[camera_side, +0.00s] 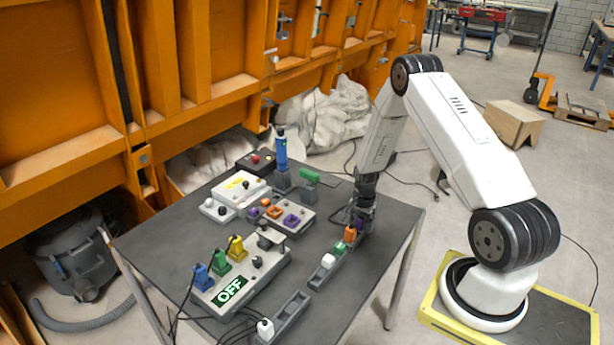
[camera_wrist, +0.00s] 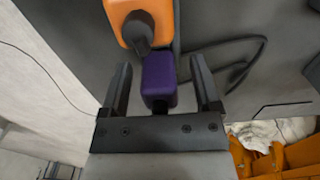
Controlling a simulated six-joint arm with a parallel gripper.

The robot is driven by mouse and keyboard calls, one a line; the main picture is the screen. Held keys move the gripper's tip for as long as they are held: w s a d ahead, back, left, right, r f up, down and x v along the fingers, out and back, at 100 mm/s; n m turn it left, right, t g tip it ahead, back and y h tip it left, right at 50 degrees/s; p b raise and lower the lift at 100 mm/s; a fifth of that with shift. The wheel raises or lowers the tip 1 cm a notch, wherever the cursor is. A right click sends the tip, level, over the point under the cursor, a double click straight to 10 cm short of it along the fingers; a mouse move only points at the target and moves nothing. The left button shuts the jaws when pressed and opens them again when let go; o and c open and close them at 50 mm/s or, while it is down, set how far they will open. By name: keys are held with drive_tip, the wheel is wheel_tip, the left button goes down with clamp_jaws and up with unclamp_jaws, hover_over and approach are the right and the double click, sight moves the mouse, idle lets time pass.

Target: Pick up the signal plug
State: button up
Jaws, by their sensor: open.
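No label that I can read names the signal plug. My gripper (camera_wrist: 160,72) is open, with one finger on each side of a purple plug (camera_wrist: 159,80) in the wrist view, showing gaps on both sides. An orange plug (camera_wrist: 128,14) with a dark knob sits just beyond it. In the side view my gripper (camera_side: 362,222) is low at the far end of a grey rack (camera_side: 317,279). The rack holds the orange plug (camera_side: 350,234), a green plug (camera_side: 340,248) and a white plug (camera_side: 328,260). The purple plug is mostly hidden there by my fingers.
A socket box (camera_side: 297,222), a white box (camera_side: 239,186) and a blue-handled tool (camera_side: 280,152) stand behind. A second grey holder (camera_side: 290,318) is at the front. A black cable (camera_wrist: 238,50) loops beside the purple plug.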

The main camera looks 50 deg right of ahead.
clamp_jaws()
drive_tip(key=shift+r, duration=0.1)
idle(0.3)
drive_tip(key=shift+r, duration=1.1)
drive_tip(key=s+a+r, duration=0.7)
drive_tip(key=s+r, duration=0.3)
drive_tip(key=s, duration=0.2)
drive_tip(key=shift+r, duration=0.3)
